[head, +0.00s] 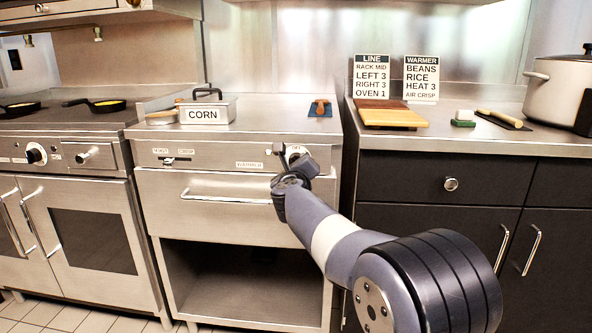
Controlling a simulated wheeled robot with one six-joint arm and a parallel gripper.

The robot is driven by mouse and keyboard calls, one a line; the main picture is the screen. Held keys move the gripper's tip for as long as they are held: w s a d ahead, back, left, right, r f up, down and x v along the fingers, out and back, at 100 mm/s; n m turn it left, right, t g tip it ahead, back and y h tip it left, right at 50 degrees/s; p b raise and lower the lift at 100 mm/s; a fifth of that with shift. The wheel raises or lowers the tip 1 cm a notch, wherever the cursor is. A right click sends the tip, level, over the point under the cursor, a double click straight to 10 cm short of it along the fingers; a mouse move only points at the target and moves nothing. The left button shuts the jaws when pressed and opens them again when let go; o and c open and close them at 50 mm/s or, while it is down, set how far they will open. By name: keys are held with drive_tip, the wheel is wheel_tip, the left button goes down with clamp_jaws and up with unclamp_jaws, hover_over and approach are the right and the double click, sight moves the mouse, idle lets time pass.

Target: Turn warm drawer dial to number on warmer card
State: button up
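The warmer card (421,78) stands upright at the back of the right counter and reads "BEANS, RICE, HEAT 3, AIR CRISP". The warm drawer (215,205) is shut, with a long bar handle and a control strip labelled "WARMER". Its dial (298,151) is at the right end of that strip, partly hidden behind my gripper (282,151). My gripper is at the dial, but I cannot tell whether it touches it. The fingers are too small and covered to tell if they are open or shut. The dial's setting cannot be read.
A slider (177,159) marked "MOIST" and "CRISP" is at the strip's left. A "CORN" pan (207,110) stands on top. The "LINE" card (372,78), a cutting board (393,117) and a pot (552,90) are at right. An open shelf (245,299) lies below the drawer.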

idle(0.5)
drive_tip(key=o, duration=1)
drive_tip(key=shift+s, duration=0.1)
drive_tip(key=s, duration=1)
drive_tip(key=shift+s+d+r, duration=0.15)
drive_tip(key=shift+s, duration=0.15)
drive_tip(key=w, duration=1)
drive_tip(key=shift+w+f, duration=0.2)
drive_tip(key=shift+w, duration=0.2)
